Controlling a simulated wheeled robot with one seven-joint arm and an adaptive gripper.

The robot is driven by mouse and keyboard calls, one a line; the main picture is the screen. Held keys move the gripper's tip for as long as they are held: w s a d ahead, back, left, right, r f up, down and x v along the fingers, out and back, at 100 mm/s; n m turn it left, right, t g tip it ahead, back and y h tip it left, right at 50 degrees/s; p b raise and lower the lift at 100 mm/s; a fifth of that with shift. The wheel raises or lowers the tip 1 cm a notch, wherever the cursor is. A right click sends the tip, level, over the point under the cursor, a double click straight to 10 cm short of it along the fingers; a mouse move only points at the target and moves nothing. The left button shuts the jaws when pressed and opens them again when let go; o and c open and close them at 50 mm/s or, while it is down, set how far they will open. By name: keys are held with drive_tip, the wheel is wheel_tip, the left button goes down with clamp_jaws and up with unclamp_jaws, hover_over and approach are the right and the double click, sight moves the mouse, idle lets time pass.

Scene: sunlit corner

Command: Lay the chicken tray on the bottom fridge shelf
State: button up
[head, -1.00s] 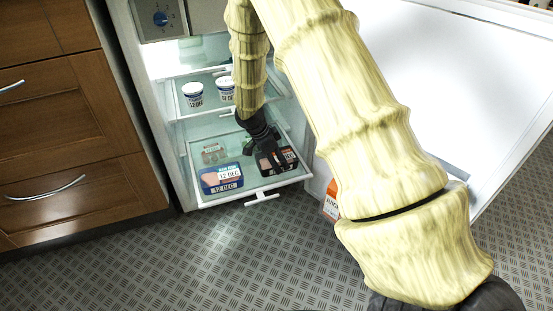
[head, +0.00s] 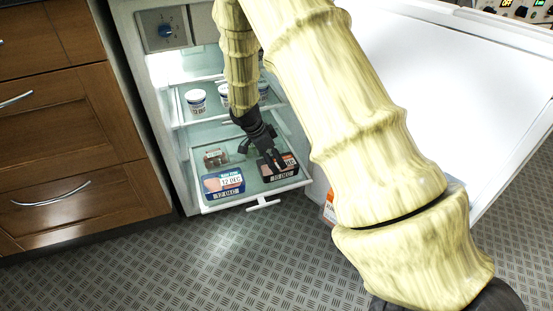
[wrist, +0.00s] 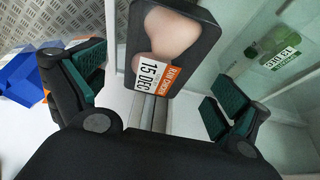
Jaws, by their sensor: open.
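The chicken tray (head: 284,171) is black with an orange and white label. It lies on the bottom fridge shelf (head: 240,202), at the front right. In the wrist view the chicken tray (wrist: 172,42) shows pale chicken and a label reading 15 DEC. My gripper (head: 271,156) is just above and behind the tray in the head view, partly covering it. In the wrist view my gripper (wrist: 155,98) is open, its fingers wide apart with nothing held between them.
A blue tray (head: 222,184) marked 12 DEC lies left of the chicken tray. A small clear pack (head: 215,156) sits behind it. White tubs (head: 196,100) stand on the shelf above. The open fridge door (head: 440,90) is at the right.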

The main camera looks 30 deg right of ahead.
drive_tip(key=p+v, duration=0.3)
drive_tip(key=v, duration=0.4)
drive_tip(key=shift+r, duration=0.2)
drive_tip(key=shift+a, duration=0.1)
drive_tip(key=shift+c, duration=0.5)
idle(0.4)
